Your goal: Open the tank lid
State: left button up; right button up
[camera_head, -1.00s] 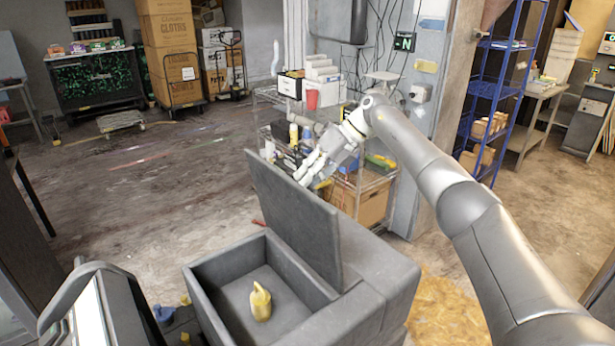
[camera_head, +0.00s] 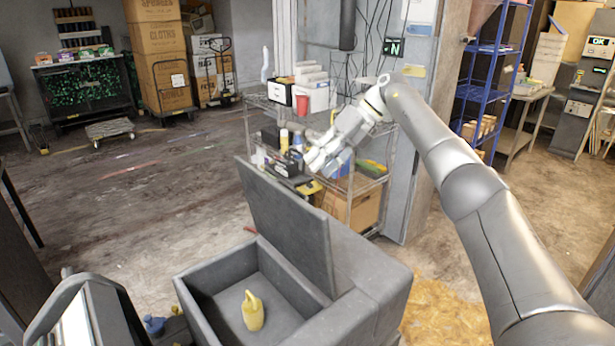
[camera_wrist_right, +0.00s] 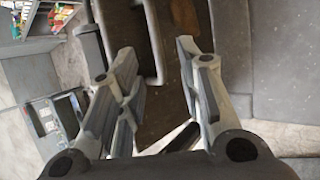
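The grey tank (camera_head: 368,290) stands in the lower middle of the head view. Its lid (camera_head: 288,222) is raised, standing up and leaning slightly at the edge of the open compartment. A yellow bottle-like object (camera_head: 252,311) stands inside the compartment. My right gripper (camera_head: 314,164) is above and behind the lid's top edge, apart from it in the picture. In the right wrist view the two fingers (camera_wrist_right: 160,85) are spread with a gap between them and nothing held. My left gripper does not show.
A wire shelf (camera_head: 345,195) with boxes and bottles stands behind the lid and my right gripper. A blue shelf rack (camera_head: 487,90) is at the right. Stacked cartons on a trolley (camera_head: 160,60) are at the back left.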

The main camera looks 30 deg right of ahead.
jog(key=shift+v, duration=1.8)
